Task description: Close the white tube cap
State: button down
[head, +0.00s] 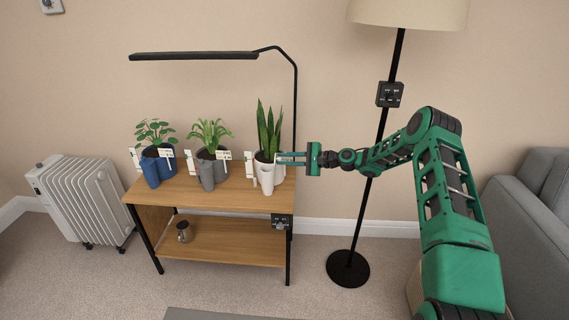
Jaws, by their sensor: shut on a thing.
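The white tube (266,180) stands upright at the front right of the wooden table's top, before the white pot with the snake plant (268,132). My gripper (280,158) reaches in from the right, its fingers level, just above and right of the tube. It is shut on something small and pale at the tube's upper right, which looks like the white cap. The cap's outline blends with the white pot behind it, so I cannot tell its exact angle.
A blue tube (150,173) and a grey tube (207,176) stand before two other potted plants, with small white labels beside them. A black lamp bar (195,56) hangs over the table (235,200). A floor lamp pole (366,200) stands behind my arm.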

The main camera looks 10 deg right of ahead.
jog(key=a+r+g+h, duration=0.1)
jog(key=h, duration=0.1)
jog(key=w+a+r+h, duration=0.1)
jog(key=h, duration=0.1)
jog(key=shift+n+g, duration=0.4)
jog(key=shift+w+a+r+g+h, duration=0.1)
jog(key=shift+w+a+g+h, duration=0.1)
jog(key=shift+a+g+h, duration=0.3)
jog(key=shift+w+a+r+g+h, duration=0.15)
jog(key=shift+a+h, duration=0.15)
jog(key=shift+h, duration=0.4)
jog(key=shift+w+a+f+n+g+h, duration=0.45)
jog(key=shift+a+h, duration=0.55)
jog(key=shift+h, duration=0.65)
jog(key=shift+w+a+f+n+g+h, duration=0.2)
jog(key=shift+a+f+g+h, duration=0.2)
jog(key=shift+a+g+h, duration=0.85)
jog(key=shift+w+a+f+n+t+h, duration=0.1)
jog(key=shift+w+a+f+n+h, duration=0.45)
jog(key=shift+h, duration=1.45)
jog(key=shift+s+a+r, duration=0.1)
jog(key=shift+s+a, duration=0.2)
jog(key=c, duration=1.7)
grip_release()
jog(key=shift+o, duration=0.2)
jog(key=shift+d+f, duration=0.1)
jog(key=shift+f, duration=0.1)
jog(key=shift+s, duration=0.1)
